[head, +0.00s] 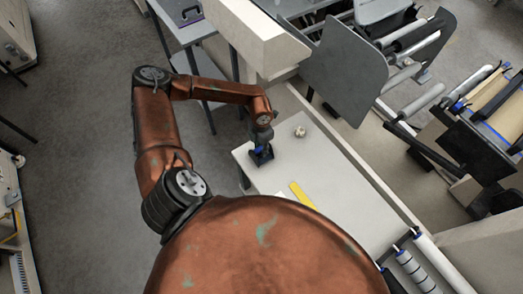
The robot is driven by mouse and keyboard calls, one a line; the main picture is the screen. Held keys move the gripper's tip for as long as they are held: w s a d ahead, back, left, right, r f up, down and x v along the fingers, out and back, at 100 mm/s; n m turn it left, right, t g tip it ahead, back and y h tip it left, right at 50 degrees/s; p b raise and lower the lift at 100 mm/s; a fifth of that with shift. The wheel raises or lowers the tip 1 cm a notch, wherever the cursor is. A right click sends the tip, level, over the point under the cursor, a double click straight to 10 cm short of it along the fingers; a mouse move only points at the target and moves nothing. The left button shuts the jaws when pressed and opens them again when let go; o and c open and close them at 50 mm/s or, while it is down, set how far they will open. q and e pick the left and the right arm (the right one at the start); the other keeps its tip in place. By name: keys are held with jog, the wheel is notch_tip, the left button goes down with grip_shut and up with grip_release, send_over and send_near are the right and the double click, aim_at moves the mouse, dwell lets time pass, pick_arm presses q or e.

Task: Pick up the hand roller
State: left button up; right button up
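My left arm reaches over the pale worktable (345,200), and my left gripper (262,154) is low at the table's left end. A small dark blue shape shows at the gripper's tip. I cannot tell whether it is part of the gripper or the hand roller, nor whether the fingers are open or shut. A small whitish round object (300,131) lies on the table just right of the gripper, apart from it; it is too small to identify. My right gripper is not in view.
A yellow ruler-like strip (302,195) lies on the table nearer to me. A white beam (257,37) and a grey machine plate (342,70) stand behind the table. Rollers (415,270) are at the lower right. A grey side table (187,30) is at the upper left.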

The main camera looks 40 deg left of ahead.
pick_arm(q)
grip_shut()
jog(key=shift+r, duration=0.15)
dwell(0.4)
jog(key=shift+r, duration=0.6)
jog(key=s+d+r+b, duration=0.2)
jog(key=s+d+r, duration=0.1)
jog(key=s+r, duration=0.8)
jog(key=shift+s+r+b, duration=0.3)
jog(key=shift+s, duration=1.05)
